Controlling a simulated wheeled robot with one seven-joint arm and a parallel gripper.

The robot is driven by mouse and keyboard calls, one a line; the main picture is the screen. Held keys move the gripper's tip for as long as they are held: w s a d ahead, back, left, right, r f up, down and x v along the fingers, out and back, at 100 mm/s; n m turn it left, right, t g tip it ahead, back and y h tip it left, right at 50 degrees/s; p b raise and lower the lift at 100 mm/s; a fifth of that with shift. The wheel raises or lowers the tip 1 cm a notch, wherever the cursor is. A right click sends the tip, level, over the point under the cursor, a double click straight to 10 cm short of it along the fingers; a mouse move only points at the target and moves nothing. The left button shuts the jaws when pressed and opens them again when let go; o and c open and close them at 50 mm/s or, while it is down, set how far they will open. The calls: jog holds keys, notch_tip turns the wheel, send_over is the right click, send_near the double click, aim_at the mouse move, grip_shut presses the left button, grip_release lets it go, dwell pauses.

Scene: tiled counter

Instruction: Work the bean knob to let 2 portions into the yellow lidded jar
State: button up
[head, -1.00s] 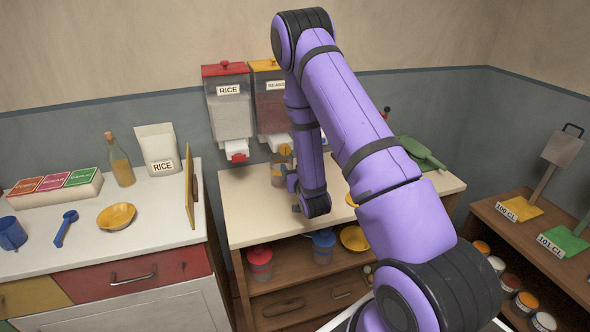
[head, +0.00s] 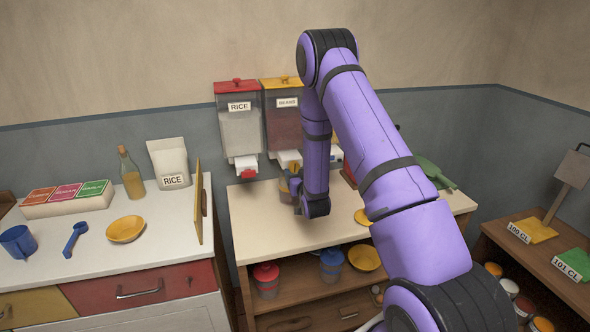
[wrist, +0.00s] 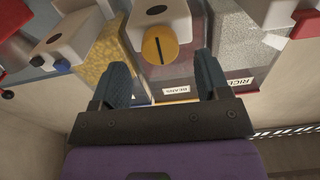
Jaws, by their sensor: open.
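The bean dispenser (head: 283,125) has a yellow lid and dark contents and hangs on the wall right of the rice dispenser. Its round yellow knob (wrist: 159,45) has a dark slot, which stands nearly upright in the wrist view. My gripper (wrist: 164,82) is open and empty, its fingers either side of the line to the knob and apparently just short of it.
The rice dispenser (head: 239,120) with a red knob is close on the left. A further dispenser with yellow contents (wrist: 105,70) shows on the other side in the wrist view. A green scoop (head: 435,173) lies at the counter's right.

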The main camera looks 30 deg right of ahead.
aim_at(295, 168)
jog(key=shift+x, duration=2.1)
jog(key=c, duration=0.9)
